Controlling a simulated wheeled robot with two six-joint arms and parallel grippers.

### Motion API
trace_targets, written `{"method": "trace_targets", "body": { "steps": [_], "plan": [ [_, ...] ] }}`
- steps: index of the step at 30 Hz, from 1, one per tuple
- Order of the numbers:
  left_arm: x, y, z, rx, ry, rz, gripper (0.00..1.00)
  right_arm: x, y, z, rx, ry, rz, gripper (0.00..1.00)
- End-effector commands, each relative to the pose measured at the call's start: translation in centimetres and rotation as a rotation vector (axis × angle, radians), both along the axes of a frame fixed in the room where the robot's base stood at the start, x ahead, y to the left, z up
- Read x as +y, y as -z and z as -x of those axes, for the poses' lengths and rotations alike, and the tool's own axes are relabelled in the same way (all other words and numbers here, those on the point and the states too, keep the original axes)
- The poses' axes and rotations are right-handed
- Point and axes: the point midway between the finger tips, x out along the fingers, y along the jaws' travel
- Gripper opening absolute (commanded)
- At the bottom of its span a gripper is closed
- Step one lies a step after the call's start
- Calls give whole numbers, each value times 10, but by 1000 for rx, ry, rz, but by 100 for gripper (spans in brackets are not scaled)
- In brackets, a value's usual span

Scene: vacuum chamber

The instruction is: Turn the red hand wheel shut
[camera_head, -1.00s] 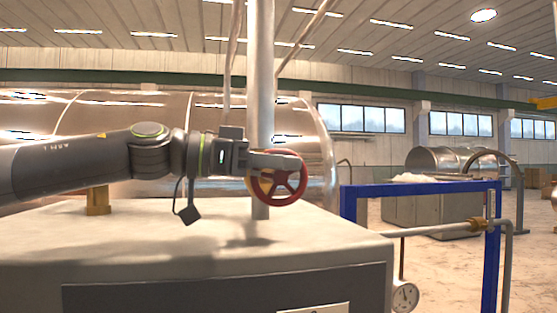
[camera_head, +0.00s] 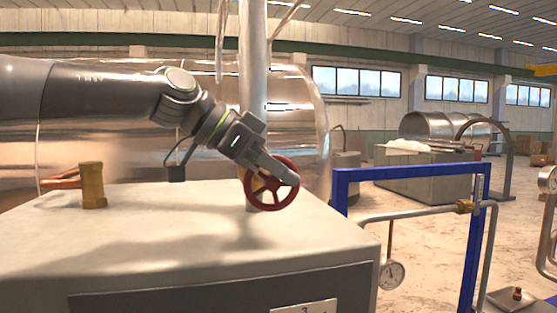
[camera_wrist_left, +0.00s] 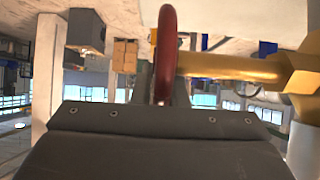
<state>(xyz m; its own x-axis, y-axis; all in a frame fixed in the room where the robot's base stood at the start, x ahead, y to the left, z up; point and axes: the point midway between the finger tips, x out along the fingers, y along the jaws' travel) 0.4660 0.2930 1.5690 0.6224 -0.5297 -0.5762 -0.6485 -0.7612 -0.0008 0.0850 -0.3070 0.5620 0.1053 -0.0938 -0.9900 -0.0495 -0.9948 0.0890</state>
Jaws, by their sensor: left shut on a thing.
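The red hand wheel (camera_head: 277,203) has several spokes and stands in front of a vertical metal pipe in the head view. In the left wrist view the red rim (camera_wrist_left: 167,50) rises edge-on from between the fingers. A brass valve stem (camera_wrist_left: 230,67) runs from the wheel to the right in that view. The fingertips are partly hidden there by the gripper body. My right gripper is not in view.
A pale cabinet top (camera_head: 180,235) lies below the arm, with a brass fitting (camera_head: 92,185) on it. A large shiny tank (camera_head: 120,130) stands behind. A blue frame (camera_head: 410,172) and a round gauge (camera_head: 391,273) are to the right of the wheel.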

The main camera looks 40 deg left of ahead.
Motion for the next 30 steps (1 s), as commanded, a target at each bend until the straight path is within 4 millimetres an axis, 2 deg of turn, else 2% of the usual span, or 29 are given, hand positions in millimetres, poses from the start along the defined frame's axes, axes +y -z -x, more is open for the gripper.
{"method": "trace_targets", "body": {
  "steps": [11, 12, 16, 26, 30],
  "plan": [
    [-1, 5, 1, 14, 5, -7, 0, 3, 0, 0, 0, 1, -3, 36],
    [-1, 5, 1, 14, 5, -7, 17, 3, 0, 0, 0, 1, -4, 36],
    [-1, 4, 1, 11, 3, -6, 34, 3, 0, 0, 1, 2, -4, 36],
    [0, 1, 1, 5, 2, -2, 35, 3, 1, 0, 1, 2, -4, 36],
    [7, -6, 9, -1, 4, -2, 35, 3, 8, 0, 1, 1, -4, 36]
  ]
}}
